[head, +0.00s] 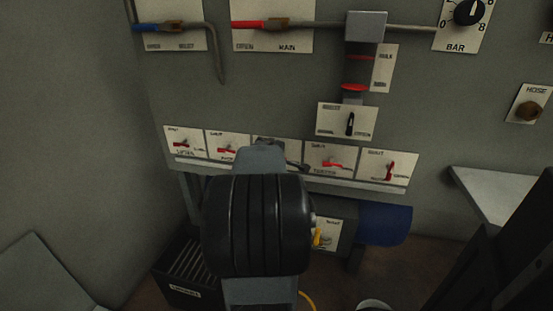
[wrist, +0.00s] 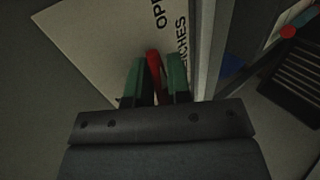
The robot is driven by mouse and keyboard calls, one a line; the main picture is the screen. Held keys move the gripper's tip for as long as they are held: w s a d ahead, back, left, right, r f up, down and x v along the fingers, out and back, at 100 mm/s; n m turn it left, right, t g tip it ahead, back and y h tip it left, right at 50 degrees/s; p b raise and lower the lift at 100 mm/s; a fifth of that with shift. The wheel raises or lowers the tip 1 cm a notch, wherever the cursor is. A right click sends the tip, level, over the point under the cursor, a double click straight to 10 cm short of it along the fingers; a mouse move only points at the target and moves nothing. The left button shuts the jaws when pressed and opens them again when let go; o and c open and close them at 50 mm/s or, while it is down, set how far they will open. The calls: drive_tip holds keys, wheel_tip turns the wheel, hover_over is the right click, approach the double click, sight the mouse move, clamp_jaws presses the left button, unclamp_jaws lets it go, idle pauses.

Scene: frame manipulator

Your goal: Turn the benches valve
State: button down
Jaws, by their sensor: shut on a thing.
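The benches valve's red handle (wrist: 153,62) stands between the two green-tipped fingers of my gripper (wrist: 155,78) in the wrist view. My gripper is shut on it. Behind it is a pale label plate (wrist: 95,40) with black lettering, partly cut off, reading "OPE" and "ICHES". The lower part of the handle is hidden by the fingers. In the head view my arm covers most of the middle plate (head: 291,151) in a row of labelled valve plates, and the handle there cannot be made out.
Other red-handled valves sit close by in the row: two on the left (head: 182,144) and two on the right (head: 388,170). A ledge (head: 340,181) runs under them. A black slatted crate (head: 185,275) stands low left. A blue cylinder (head: 385,223) is below right.

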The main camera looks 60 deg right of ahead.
drive_tip(key=c, duration=1.4)
unclamp_jaws()
drive_tip(key=shift+s+d, duration=0.1)
drive_tip(key=shift+o, duration=0.2)
drive_tip(key=shift+a+r, duration=0.25)
drive_tip(key=shift+a, duration=0.1)
drive_tip(key=p+v, duration=0.4)
drive_tip(key=v, duration=0.9)
drive_tip(key=shift+p, duration=0.4)
drive_tip(key=shift+s+f, duration=0.1)
